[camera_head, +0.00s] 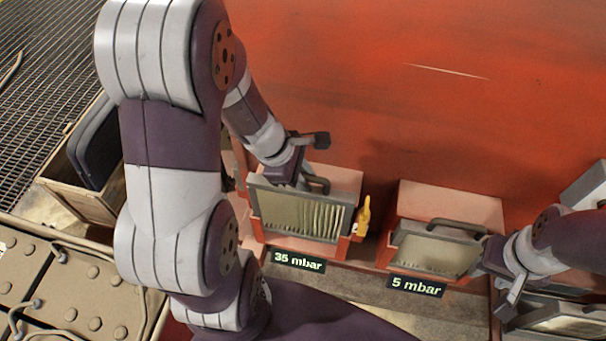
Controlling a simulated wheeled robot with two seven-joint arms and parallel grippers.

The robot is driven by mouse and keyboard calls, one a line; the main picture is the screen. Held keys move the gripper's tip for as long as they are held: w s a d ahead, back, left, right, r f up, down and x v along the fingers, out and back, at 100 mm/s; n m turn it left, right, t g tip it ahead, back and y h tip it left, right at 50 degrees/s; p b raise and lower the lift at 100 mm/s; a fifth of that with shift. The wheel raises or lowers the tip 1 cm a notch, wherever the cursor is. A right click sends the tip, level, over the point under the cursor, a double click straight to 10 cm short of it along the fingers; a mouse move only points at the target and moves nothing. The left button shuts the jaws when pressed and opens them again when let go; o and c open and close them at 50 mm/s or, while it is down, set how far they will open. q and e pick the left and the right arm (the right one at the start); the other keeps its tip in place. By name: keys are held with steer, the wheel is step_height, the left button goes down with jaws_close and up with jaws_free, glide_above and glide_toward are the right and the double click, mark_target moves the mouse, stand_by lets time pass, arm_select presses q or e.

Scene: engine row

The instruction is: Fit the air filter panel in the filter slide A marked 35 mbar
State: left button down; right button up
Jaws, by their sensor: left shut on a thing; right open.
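The air filter panel (300,217), a grey frame with pale pleats and a dark handle on top, is upright at the filter slide A (340,176) above the "35 mbar" label (298,262). I cannot tell how deep it sits in the slide. My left gripper (303,172) is shut on the panel at its top handle; the grip is partly hidden. My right gripper (490,272) is open beside the right end of a second filter panel (432,254).
The second panel stands in another slide (452,205) above the "5 mbar" label (416,287). A yellow bottle-like thing (363,216) is between the slides. A wooden crate (75,199) with dark panels stands at left. A red wall (430,110) rises behind.

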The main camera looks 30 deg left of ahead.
arm_select(q)
step_height(320, 180, down, 6)
steer(key=b, duration=0.6)
steer(key=shift+f, duration=0.2)
stand_by(1.6)
steer(key=c, duration=0.9)
jaws_free()
steer(key=p, duration=0.3)
glide_toward(303, 194)
steer(key=a, duration=0.1)
steer(key=shift+w+a+r, duration=0.1)
steer(key=shift+w+a, duration=0.15)
